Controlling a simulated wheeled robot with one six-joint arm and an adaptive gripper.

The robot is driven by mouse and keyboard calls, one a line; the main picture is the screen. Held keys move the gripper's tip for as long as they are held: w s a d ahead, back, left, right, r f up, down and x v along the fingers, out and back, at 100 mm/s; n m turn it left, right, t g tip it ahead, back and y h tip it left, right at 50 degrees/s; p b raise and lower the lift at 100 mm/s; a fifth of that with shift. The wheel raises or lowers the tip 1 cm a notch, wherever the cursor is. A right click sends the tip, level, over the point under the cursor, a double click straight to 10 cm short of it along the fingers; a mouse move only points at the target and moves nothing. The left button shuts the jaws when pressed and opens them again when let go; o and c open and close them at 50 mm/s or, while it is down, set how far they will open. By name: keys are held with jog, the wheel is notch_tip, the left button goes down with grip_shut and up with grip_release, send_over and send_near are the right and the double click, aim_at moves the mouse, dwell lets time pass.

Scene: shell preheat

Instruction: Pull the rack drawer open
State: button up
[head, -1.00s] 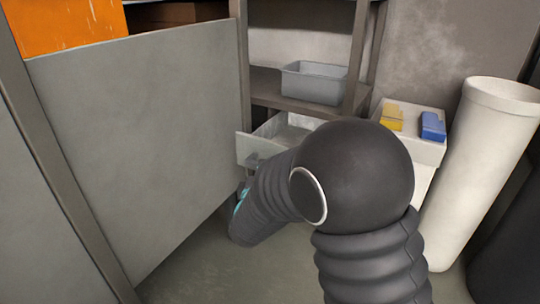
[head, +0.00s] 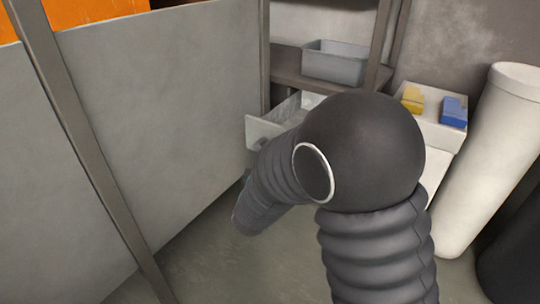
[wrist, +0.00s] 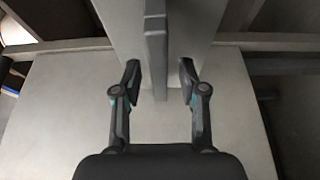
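The rack drawer (head: 264,132) is a pale grey box low in the dark rack, standing partly out with its front toward the left and its open top showing. In the wrist view, a grey bar handle (wrist: 156,45) runs down the middle in front of a pale panel, which looks like the drawer front (wrist: 192,25). My gripper (wrist: 160,78) is open, with one finger on each side of the bar and a visible gap on both sides. In the head view my arm hides my gripper and the handle.
A grey bin (head: 335,62) sits on the rack shelf (head: 288,70) above the drawer. Large grey panels (head: 165,120) stand close on the left. A white stand (head: 432,130) with yellow and blue blocks and a tall white cylinder (head: 490,160) are on the right.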

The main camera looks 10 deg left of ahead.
jog(key=s, duration=1.2)
jog(key=shift+a, duration=0.2)
